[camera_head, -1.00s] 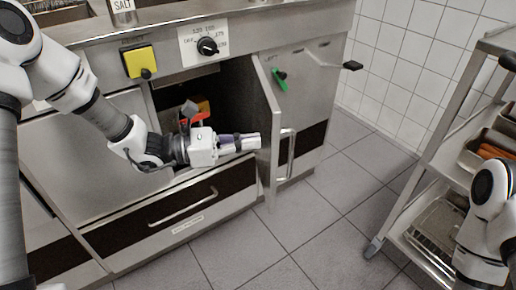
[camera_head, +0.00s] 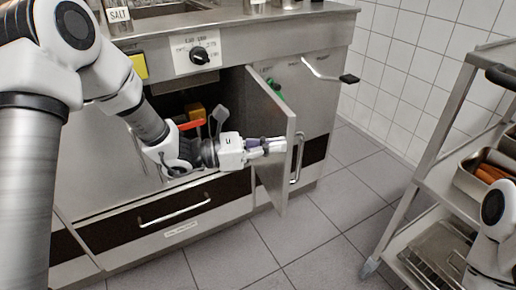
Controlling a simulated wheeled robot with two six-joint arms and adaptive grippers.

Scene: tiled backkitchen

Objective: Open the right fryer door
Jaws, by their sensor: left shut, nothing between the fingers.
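The right fryer door (camera_head: 276,160) is a steel panel that stands swung out from the fryer cabinet (camera_head: 75,160), with the dark opening to its left. Its bar handle (camera_head: 298,158) is on the far side of the panel. My left gripper (camera_head: 276,147) is shut and empty. It is in front of the opening, with its fingertips at the inner side of the door; I cannot tell whether they touch it. Inside the opening a red lever (camera_head: 190,125) and a yellow part (camera_head: 195,111) show behind my gripper. My right gripper is out of the picture; only part of that arm shows at the lower right.
A drawer with a bar handle (camera_head: 175,215) lies below the opening. A control knob (camera_head: 199,56) and a tap-like lever (camera_head: 330,72) are above. A steel trolley (camera_head: 440,170) with trays stands at the right. Tiled floor (camera_head: 330,225) between is free.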

